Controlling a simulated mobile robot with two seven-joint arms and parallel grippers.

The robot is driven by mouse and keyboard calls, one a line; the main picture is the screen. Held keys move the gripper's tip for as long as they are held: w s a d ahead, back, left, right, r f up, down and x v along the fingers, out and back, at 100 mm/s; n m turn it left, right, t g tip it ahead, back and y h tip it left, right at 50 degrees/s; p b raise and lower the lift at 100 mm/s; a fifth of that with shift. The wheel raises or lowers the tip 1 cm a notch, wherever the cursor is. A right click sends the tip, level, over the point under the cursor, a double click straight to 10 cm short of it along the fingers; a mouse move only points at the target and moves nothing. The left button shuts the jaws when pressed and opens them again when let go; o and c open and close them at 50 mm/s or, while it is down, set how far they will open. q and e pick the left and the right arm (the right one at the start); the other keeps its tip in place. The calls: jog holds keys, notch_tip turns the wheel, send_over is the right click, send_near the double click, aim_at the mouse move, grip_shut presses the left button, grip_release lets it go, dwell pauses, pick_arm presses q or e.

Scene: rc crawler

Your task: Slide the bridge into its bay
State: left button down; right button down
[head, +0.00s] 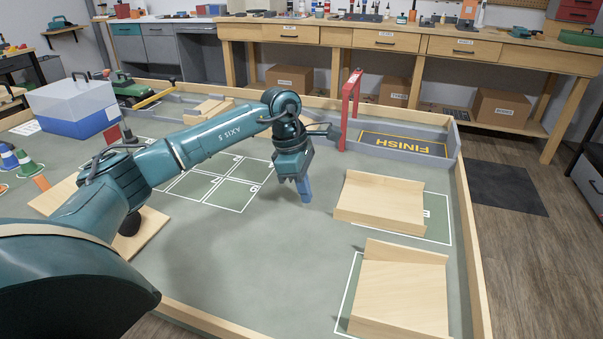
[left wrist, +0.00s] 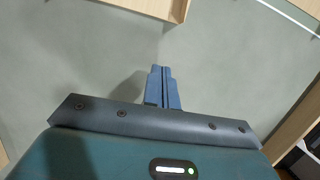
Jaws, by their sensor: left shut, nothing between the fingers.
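Two pale wooden ramp-like pieces lie on the right side of the grey-green board: a farther one (head: 382,200) and a nearer one (head: 403,290). I cannot tell which wooden piece is the bridge. The farther piece partly covers a dark green bay (head: 438,222) outlined in white. The nearer piece lies partly over another white outline. My left gripper (head: 304,192) is shut and empty, pointing down over bare board left of the farther piece, apart from it. Its blue fingers (left wrist: 163,72) are together in the left wrist view. My right gripper is not in view.
A red gate (head: 350,108) and a grey FINISH tray (head: 405,143) stand at the back right. A blue-and-white box (head: 77,105), small cones (head: 27,165) and a green crawler (head: 130,90) are at the left. A wooden rim (head: 470,240) borders the board.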

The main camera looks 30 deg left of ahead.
aim_at(351, 205)
pick_arm(q)
jog(key=shift+x, duration=1.15)
jog(key=d, duration=0.1)
jog(key=w+d, duration=0.1)
jog(key=d, duration=0.1)
jog(key=shift+w+d, duration=0.2)
jog(key=shift+d, duration=0.2)
jog(key=shift+d, duration=0.1)
jog(key=shift+w+d, duration=0.3)
jog(key=shift+d, duration=0.55)
jog(key=shift+w+d, duration=0.3)
jog(key=shift+d, duration=0.5)
jog(key=shift+w+d, duration=0.3)
jog(key=shift+d, duration=0.55)
